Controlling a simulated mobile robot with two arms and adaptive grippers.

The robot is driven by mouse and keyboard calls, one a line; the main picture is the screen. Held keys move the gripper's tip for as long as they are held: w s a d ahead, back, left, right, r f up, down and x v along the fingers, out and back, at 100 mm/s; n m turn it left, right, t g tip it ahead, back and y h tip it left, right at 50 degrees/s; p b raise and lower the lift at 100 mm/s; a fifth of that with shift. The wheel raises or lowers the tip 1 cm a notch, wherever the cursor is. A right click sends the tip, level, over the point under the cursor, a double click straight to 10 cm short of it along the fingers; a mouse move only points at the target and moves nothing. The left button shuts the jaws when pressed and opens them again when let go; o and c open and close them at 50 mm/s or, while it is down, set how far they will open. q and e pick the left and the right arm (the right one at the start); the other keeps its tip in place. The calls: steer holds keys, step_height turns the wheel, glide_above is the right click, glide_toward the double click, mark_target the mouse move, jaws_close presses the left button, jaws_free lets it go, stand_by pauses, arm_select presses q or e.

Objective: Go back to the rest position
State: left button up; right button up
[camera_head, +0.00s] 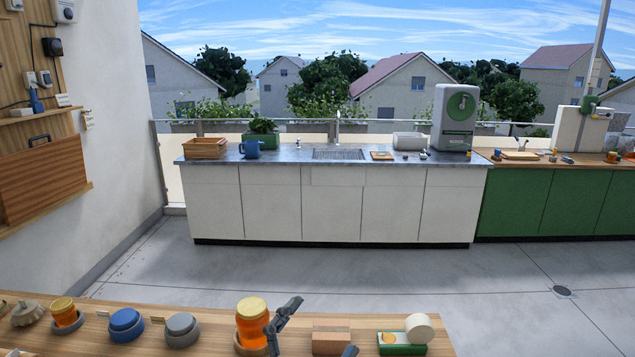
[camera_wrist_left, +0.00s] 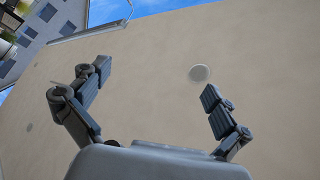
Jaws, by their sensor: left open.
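My left gripper (camera_head: 318,328) shows at the bottom of the head view, where its dark fingers stand apart over the near wooden table. In the left wrist view my left gripper (camera_wrist_left: 156,77) is open, with nothing between its fingers and a plain beige wall behind. In the head view, one finger overlaps the right edge of an orange honey jar (camera_head: 251,317) with a yellow lid; I cannot tell whether they touch. The jar stands upright on a round wooden base. My right gripper is in neither view.
The near table (camera_head: 220,312) holds a blue lidded pot (camera_head: 125,322), a grey one (camera_head: 182,328), a smaller jar (camera_head: 65,312), a wooden block (camera_head: 331,341) and a green tray (camera_head: 402,349). Open floor (camera_head: 330,267) separates it from the white counter (camera_head: 330,205).

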arm_select(q)
steer(key=s+a+f+n+g+y, duration=0.2)
steer(key=a+f+n+g+y, duration=0.1)
steer(key=a+f+n+y, duration=0.45)
steer(key=s+a+f+n+g+y, duration=0.25)
steer(key=a+f+n+y, duration=0.25)
steer(key=a+f, duration=0.5)
steer(key=s+a+f+n+g, duration=0.1)
steer(key=s+a+f+g, duration=0.1)
steer(key=s+f+g, duration=0.5)
steer(key=s+a+f+n+g, duration=0.15)
steer(key=s+f, duration=0.35)
steer(key=s, duration=0.6)
step_height(320, 180, down, 29)
steer(key=s+m+g+b, duration=0.1)
steer(key=s+g+b, duration=0.1)
steer(key=s+a+f+g, duration=0.1)
steer(key=s+a+f, duration=0.2)
steer(key=s+f, duration=1.3)
steer(key=shift+s+a+b, duration=0.15)
steer(key=shift+s+b, duration=0.2)
steer(key=shift+b, duration=0.1)
steer(key=shift+f, duration=0.1)
